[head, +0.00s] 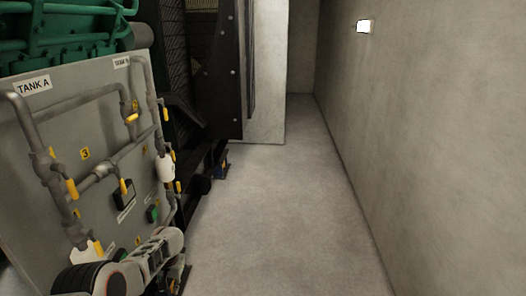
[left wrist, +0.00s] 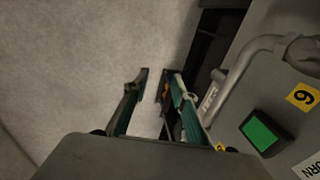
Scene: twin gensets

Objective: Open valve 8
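A grey panel (head: 60,130) carries pipes and several yellow valve handles, among them one at the upper middle (head: 131,118), one at the left (head: 72,188) and one on the right edge (head: 178,187). I cannot read a number 8 on any tag, so I cannot tell which is valve 8. My left arm crosses the panel's lower right in the head view; its fingers are hard to make out there. In the left wrist view my left gripper (left wrist: 156,76) is open, fingers apart with floor between them, beside the panel's edge. My right gripper is out of view.
Dark genset framing (head: 215,80) stands behind the panel. The floor (head: 285,220) is clear up to the right wall (head: 430,130).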

